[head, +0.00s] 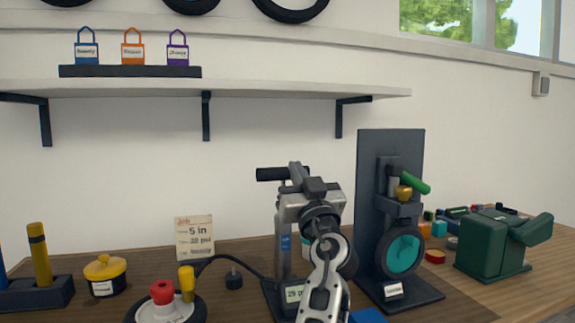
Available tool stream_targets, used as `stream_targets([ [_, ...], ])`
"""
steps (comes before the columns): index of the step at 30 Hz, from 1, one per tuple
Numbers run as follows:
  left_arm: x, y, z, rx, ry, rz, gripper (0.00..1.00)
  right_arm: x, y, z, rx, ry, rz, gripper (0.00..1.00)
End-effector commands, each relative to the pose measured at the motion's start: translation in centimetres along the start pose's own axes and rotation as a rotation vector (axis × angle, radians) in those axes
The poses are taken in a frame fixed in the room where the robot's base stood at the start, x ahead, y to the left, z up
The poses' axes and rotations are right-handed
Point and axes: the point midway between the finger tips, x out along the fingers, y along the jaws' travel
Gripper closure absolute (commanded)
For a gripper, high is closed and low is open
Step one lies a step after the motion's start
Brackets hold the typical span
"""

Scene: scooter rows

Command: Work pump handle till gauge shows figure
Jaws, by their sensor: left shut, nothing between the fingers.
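The pump stands on the bench, with an upright grey barrel (284,246) and a black T-handle (271,174) at its top. A small gauge display (293,293) at its foot seems to read 29, its right side hidden by my arm. My left gripper (296,172) is shut and empty at the handle's middle, covering its right part; I cannot tell whether they touch. The job card (194,238) behind reads "5 in" and a psi figure too small to read surely. A black hose (229,259) runs left from the pump to a small wheel (166,308). My right gripper is out of view.
A dark stand with a teal-centred wheel (402,254) is right of the pump, then a green box-like tool (492,247). A yellow pot (105,275) and a yellow post (39,255) stand left. A shelf (262,87) with three tags crosses the wall above.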

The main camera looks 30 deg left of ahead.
Motion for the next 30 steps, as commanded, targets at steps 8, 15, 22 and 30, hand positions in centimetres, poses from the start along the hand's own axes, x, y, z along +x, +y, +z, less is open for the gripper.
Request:
stream_targets([
  [8,6.4,-0.1,-0.5,0.003,0.001,-0.001,1.0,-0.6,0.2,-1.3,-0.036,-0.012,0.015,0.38],
  [15,6.7,0.0,2.5,0.005,-0.002,0.002,1.0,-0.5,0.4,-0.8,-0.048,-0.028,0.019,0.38],
  [22,6.2,0.0,3.7,0.0,0.0,0.001,1.0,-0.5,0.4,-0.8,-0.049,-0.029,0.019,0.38],
  [30,6.1,0.0,3.8,0.0,0.001,0.0,1.0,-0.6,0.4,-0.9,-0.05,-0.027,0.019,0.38],
])
